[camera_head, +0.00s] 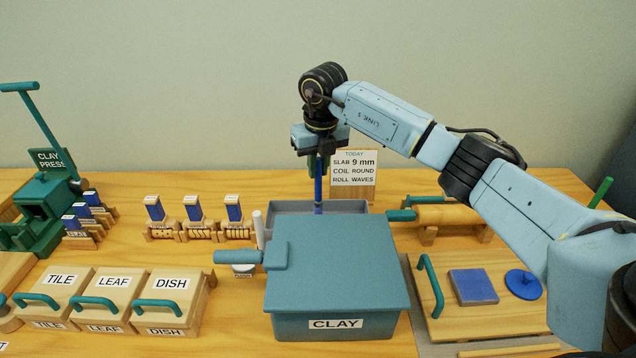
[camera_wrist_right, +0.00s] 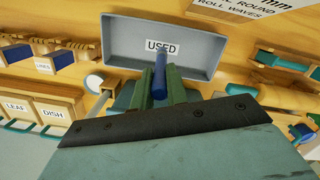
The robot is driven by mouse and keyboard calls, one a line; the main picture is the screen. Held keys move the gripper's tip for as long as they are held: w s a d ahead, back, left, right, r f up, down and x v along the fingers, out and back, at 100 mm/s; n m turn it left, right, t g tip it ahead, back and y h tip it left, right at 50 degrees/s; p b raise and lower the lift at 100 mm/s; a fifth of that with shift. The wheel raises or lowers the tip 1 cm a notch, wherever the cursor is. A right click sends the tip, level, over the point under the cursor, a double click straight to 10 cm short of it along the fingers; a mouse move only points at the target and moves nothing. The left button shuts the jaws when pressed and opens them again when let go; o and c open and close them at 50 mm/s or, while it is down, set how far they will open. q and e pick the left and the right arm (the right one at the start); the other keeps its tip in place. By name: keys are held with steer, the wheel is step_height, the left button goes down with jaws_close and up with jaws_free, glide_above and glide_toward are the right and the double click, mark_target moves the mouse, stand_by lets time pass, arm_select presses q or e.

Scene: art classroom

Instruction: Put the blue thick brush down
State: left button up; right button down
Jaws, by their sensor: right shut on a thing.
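My right gripper (camera_head: 318,170) is shut on the blue thick brush (camera_head: 318,192), whose blue handle hangs upright below the fingers. In the right wrist view the brush (camera_wrist_right: 159,72) sits between the two green fingers (camera_wrist_right: 160,90). A grey tray (camera_head: 285,206) stands behind the clay box, and the brush's lower part overlaps it in the head view. In the wrist view this tray (camera_wrist_right: 125,30) bears a USED label, and its visible inside looks empty. The brush's lower tip is hidden, so I cannot tell whether it touches the tray. My left gripper is not in view.
The teal CLAY box (camera_head: 335,265) stands in front of the tray. A sign (camera_head: 353,175) stands behind it, and a rolling pin (camera_head: 440,214) lies to its right. Several stamps (camera_head: 194,210) stand left. A board (camera_head: 440,310) lies front right.

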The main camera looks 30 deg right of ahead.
mark_target(318, 200)
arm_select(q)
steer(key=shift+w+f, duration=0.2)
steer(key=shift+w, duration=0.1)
arm_select(e)
steer(key=shift+f, duration=1.85)
steer(key=c, duration=1.4)
jaws_free()
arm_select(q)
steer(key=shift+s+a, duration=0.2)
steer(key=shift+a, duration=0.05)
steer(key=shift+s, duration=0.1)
